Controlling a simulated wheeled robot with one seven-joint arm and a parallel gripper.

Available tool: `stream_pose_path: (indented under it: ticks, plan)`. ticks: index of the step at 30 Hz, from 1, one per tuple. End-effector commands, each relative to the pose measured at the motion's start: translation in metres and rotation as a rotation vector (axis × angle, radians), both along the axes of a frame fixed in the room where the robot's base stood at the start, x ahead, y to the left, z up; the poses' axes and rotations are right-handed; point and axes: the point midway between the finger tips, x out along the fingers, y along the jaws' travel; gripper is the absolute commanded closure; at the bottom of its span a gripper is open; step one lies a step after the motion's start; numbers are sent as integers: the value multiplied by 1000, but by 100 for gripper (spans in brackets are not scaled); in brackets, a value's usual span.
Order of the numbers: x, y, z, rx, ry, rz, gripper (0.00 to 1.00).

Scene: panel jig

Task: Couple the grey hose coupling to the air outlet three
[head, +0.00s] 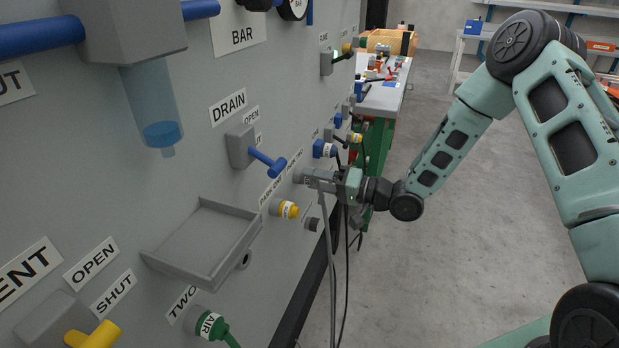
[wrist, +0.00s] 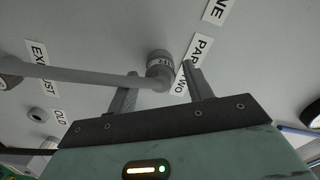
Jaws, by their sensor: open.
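The grey hose coupling (wrist: 158,62) sits against the panel beside the label PARK TWO in the wrist view. Its grey hose (wrist: 95,78) runs off to the left. In the head view the coupling (head: 299,175) shows just beyond my fingers, and the hose (head: 333,265) hangs down. My gripper (wrist: 162,85) is open, with one finger on each side of the coupling's line. I cannot tell whether the fingers touch it. My gripper also shows side-on in the head view (head: 318,180). I cannot make out which fitting is air outlet three.
A yellow-collared fitting (head: 285,209) and a dark round fitting (head: 311,224) are close below my gripper. A blue fitting (head: 324,149) is beyond it. A green AIR coupling (head: 210,325), a grey tray (head: 205,240) and a blue DRAIN lever (head: 268,161) jut from the panel. Floor space at right is clear.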

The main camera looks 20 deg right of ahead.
Motion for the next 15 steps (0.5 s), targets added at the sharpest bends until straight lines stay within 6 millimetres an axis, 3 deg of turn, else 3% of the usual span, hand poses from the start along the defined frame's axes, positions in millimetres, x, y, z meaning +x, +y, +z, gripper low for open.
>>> stream_pose_path:
  ticks: [5, 10, 15]
  plan:
    - [0, 0, 0, 0, 0, 0, 52]
    - [0, 0, 0, 0, 0, 0, 97]
    - [0, 0, 0, 0, -1, -1, 98]
